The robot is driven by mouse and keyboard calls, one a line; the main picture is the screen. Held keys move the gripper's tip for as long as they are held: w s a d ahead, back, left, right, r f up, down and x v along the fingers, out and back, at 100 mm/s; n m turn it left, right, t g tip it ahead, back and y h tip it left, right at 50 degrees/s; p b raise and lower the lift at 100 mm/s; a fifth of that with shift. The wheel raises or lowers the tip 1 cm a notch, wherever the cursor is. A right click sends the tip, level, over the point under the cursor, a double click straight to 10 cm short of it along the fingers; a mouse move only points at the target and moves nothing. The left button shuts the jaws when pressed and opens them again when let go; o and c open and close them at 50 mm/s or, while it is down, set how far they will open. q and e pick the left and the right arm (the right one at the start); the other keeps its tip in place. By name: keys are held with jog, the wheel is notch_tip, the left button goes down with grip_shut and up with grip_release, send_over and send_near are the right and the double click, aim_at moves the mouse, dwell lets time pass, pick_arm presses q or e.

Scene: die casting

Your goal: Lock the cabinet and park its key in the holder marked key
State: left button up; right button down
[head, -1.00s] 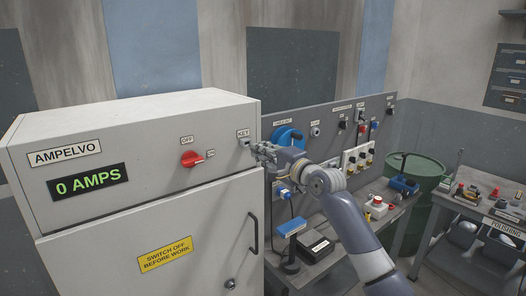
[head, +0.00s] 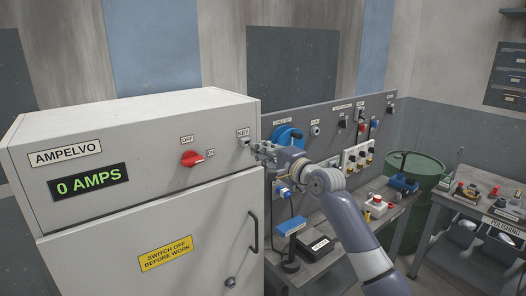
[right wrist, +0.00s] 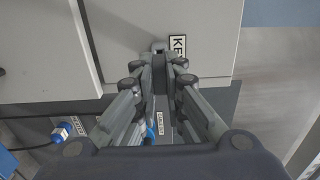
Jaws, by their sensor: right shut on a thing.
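The grey cabinet (head: 120,215) stands at the left with its door closed. Its lock (head: 230,282) is low on the door's right side; I cannot tell its state. The holder (head: 246,143) under the KEY label (head: 243,133) is at the panel's upper right. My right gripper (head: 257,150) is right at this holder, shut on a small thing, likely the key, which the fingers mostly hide. In the right wrist view, the fingertips (right wrist: 161,60) point at the holder (right wrist: 158,46) beside the KEY label (right wrist: 178,48). I cannot tell whether the key is seated. My left gripper is not in view.
A red rotary switch (head: 192,158) marked OFF and ON and a 0 AMPS display (head: 88,182) are on the cabinet front. The door handle (head: 254,233) sticks out below my gripper. A tool board (head: 345,125) and a cluttered bench stand to the right, with a green drum (head: 425,180) beyond.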

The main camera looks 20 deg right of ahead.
jog(key=shift+x, duration=1.6)
jog(key=c, duration=1.6)
grip_release()
jog(key=shift+s, duration=0.1)
jog(key=v, duration=1.2)
jog(key=shift+r, duration=0.1)
